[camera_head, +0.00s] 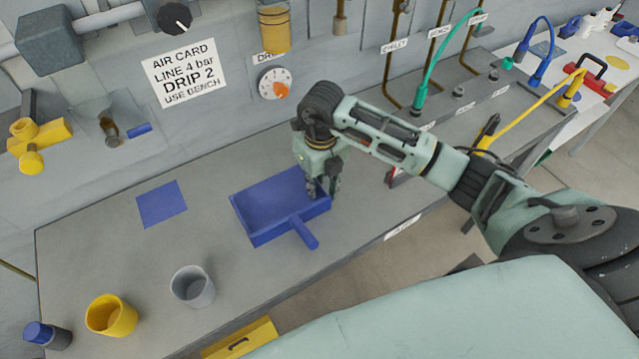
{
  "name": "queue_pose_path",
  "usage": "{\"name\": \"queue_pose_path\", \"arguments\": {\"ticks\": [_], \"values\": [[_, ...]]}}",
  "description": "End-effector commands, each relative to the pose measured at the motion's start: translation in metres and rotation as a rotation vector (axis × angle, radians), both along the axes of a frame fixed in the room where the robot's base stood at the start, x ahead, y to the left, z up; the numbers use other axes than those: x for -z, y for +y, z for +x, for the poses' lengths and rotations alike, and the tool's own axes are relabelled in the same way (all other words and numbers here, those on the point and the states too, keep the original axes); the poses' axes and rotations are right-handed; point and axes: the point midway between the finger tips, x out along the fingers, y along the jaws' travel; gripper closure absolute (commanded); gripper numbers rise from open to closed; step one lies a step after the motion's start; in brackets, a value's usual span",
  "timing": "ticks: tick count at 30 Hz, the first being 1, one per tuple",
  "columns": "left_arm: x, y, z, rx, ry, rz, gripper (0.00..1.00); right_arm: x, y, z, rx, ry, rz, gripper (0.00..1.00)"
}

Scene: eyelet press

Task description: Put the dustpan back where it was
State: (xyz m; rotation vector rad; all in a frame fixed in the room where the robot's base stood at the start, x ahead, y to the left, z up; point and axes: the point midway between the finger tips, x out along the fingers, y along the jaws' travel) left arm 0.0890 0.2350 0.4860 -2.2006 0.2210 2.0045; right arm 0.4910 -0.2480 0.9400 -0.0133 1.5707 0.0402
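The blue dustpan (272,205) lies on the grey bench, its short handle pointing toward the bench's front edge. My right gripper (325,192) points down at the right end of the pan, with its fingertips at or just by the pan's right wall. A small gap shows between the fingers. I cannot tell whether they pinch the wall or only stand beside it. A flat blue square (162,203) lies on the bench to the left of the pan, with nothing on it. My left gripper is not in view.
A grey cup (193,286), a yellow cup (111,315) and a blue-capped jar (48,335) stand at the front left. Wall fittings and a dial (275,84) are behind. Colored hoses are at the right. Bench between pan and blue square is clear.

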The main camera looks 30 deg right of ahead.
Motion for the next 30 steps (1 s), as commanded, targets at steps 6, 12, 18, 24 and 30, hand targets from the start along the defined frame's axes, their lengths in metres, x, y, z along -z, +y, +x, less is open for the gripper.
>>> {"name": "queue_pose_path", "arguments": {"ticks": [6, 12, 18, 24, 30], "values": [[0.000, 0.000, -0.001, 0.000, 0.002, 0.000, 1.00, 0.000, 0.000, 0.000, 0.000, 0.000, 0.000, 0.77], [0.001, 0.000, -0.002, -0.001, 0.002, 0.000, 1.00, -0.012, 0.000, 0.001, 0.000, -0.004, 0.001, 0.77], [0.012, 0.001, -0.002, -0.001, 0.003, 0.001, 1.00, -0.051, -0.001, 0.002, 0.000, -0.007, 0.000, 0.77], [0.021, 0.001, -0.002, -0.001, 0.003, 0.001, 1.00, -0.092, -0.001, 0.001, -0.002, -0.005, 0.000, 0.77], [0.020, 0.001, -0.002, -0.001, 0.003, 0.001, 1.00, -0.118, -0.002, 0.001, 0.001, -0.003, -0.001, 0.77]]}}
